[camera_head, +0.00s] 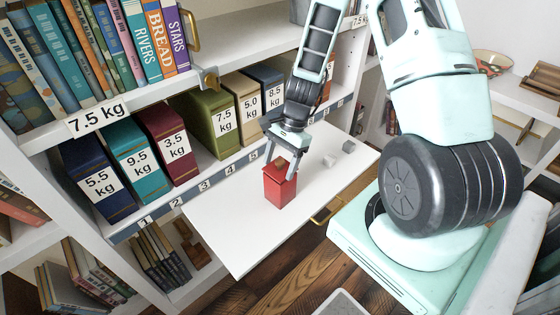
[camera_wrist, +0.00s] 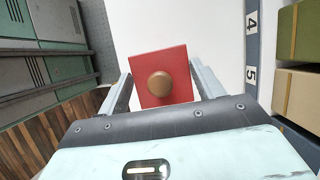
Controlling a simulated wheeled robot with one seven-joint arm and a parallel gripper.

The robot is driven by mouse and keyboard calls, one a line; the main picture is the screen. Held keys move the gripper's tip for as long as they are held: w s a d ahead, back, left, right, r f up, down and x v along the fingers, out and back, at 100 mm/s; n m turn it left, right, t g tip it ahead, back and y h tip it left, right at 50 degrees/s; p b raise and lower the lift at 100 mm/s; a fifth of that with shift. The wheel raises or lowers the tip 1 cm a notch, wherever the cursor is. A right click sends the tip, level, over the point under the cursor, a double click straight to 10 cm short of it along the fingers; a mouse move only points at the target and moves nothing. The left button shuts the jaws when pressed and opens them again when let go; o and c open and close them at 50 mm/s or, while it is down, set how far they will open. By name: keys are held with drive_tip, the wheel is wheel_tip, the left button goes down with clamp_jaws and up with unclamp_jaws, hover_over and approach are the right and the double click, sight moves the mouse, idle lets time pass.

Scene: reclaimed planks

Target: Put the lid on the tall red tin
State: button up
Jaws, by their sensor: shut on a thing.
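The tall red tin (camera_head: 279,190) stands upright on the white fold-out shelf. The square red lid (camera_wrist: 161,68) with a round brown knob (camera_wrist: 160,84) shows in the wrist view, between my fingers. In the head view my gripper (camera_head: 281,168) points down at the top of the tin, one finger on each side. It is shut on the lid, which lines up over the tin's top. My fingers partly hide the join, so I cannot tell whether the lid is fully seated on the tin.
The front left of the white shelf is clear.

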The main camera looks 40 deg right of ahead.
idle(0.9)
drive_tip(key=o, duration=1.3)
drive_tip(key=shift+r, duration=0.1)
drive_tip(key=shift+r+p, duration=3.35)
drive_tip(key=shift+r, duration=0.05)
clamp_jaws()
